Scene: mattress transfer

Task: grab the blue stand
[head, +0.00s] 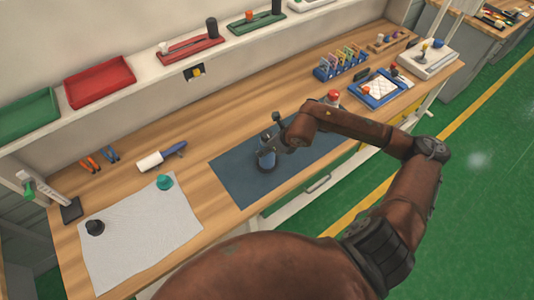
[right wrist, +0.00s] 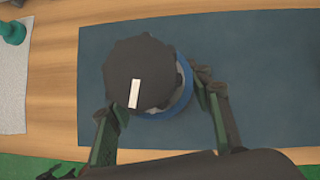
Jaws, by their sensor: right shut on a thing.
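The blue stand (head: 267,163) is upright on the dark blue mat (head: 232,178). In the right wrist view, its blue rim (right wrist: 183,98) shows from under a dark round knob (right wrist: 140,62) with a white stripe, which covers most of it. My right gripper (head: 270,148) is at the stand, with one finger on each side in the right wrist view (right wrist: 158,112), shut on it. The far sides of the fingers and the stand's underside are hidden. My left gripper is not in view.
A white cloth (head: 140,235) at left bears a black knob (head: 95,227) and a teal knob (head: 165,182). A white-and-blue roller (head: 160,157) lies behind it. A blue rack (head: 340,62) and a blue tray (head: 377,100) stand right. A shelf with red (head: 100,82) and green trays runs behind.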

